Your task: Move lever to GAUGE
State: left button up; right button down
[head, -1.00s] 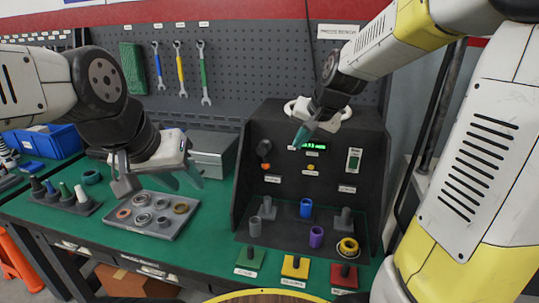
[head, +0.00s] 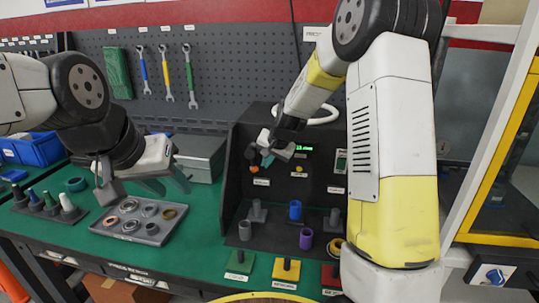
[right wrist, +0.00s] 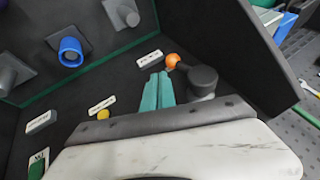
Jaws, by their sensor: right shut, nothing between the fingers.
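The lever (head: 250,153) is a dark round hub with an orange ball end (head: 255,169), on the left part of the black test panel. In the head view the ball points down and slightly right. In the right wrist view the orange ball (right wrist: 172,61) shows just beyond the fingertips, with the dark hub (right wrist: 202,78) to their right. My right gripper (head: 268,161) is shut and empty, its teal fingertips (right wrist: 158,82) close beside the lever; contact cannot be told. My left gripper (head: 146,187) is open and empty above the parts tray. The label lettering is too small to read.
The panel also carries a green display (head: 304,148) and a yellow button (head: 299,168). Several pegs stand below it, with a blue sleeve (head: 295,210) and a purple sleeve (head: 306,239). The panel's side wall (right wrist: 262,45) rises close to the lever. A grey tray (head: 150,238) holds several rings.

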aim_at(255, 166)
jog(key=shift+w+a+f, duration=0.1)
jog(key=shift+w+a, duration=0.15)
jog(key=shift+a, duration=0.3)
jog(key=shift+w+a+f, duration=0.1)
jog(key=shift+w+a, duration=0.15)
jog(key=shift+a, duration=0.3)
jog(key=shift+w+a+f, duration=0.2)
jog(key=shift+a+f, duration=0.15)
jog(key=shift+a, duration=0.25)
